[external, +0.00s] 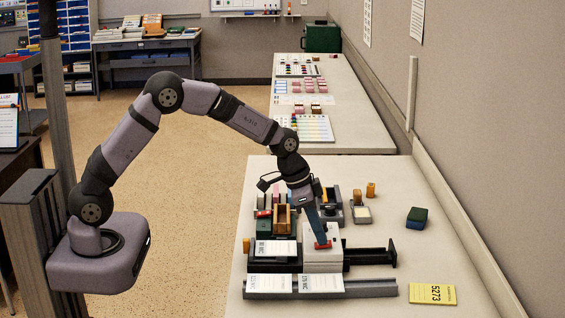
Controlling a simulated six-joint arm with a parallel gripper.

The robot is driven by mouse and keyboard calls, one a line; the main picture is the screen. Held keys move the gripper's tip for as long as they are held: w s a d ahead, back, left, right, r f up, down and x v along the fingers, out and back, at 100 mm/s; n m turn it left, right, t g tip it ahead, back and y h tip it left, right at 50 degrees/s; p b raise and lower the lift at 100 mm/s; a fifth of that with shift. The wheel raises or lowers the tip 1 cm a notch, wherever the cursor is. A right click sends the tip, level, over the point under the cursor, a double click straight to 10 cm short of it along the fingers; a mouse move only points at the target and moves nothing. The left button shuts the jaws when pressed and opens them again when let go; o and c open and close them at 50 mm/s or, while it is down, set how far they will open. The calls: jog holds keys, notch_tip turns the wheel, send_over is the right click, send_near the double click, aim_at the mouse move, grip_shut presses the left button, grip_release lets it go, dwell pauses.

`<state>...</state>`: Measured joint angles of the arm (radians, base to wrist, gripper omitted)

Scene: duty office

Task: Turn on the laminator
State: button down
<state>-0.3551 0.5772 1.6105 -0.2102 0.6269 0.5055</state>
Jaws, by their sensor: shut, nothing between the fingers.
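A long dark device with a white block (321,260) stands on the near table; it may be the laminator, but its label cannot be read. A small red part (323,245) shows on top of the white block and looks like a switch. My gripper (321,241) points down over the white block, shut and empty, with its tips at or just above the red part. I cannot tell whether they touch, and the tips partly cover it.
A grey rail (370,289) with white paper slips lies in front. A yellow card (432,294) marked 5273 lies at right. A green and blue block (417,218) stands alone farther back. Wooden and dark holders (282,219) crowd the left. The table's right side is mostly clear beside the wall.

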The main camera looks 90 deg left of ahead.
aim_at(315, 244)
jog(key=p+v, duration=0.1)
jog(key=v, duration=0.1)
jog(key=p+v, duration=0.1)
jog(key=v, duration=0.1)
jog(key=shift+w+r+p, duration=0.3)
jog(key=shift+w+p, duration=0.05)
jog(key=shift+p, duration=0.05)
jog(key=shift+s+r+b, duration=0.15)
jog(key=shift+r+b, duration=0.15)
jog(key=shift+b, duration=0.3)
jog(key=b+v, duration=0.2)
jog(key=v, duration=0.7)
jog(key=shift+b, duration=0.35)
jog(key=w+b, duration=0.1)
jog(key=b, duration=0.2)
jog(key=shift+w+r, duration=0.2)
jog(key=shift+f, duration=0.1)
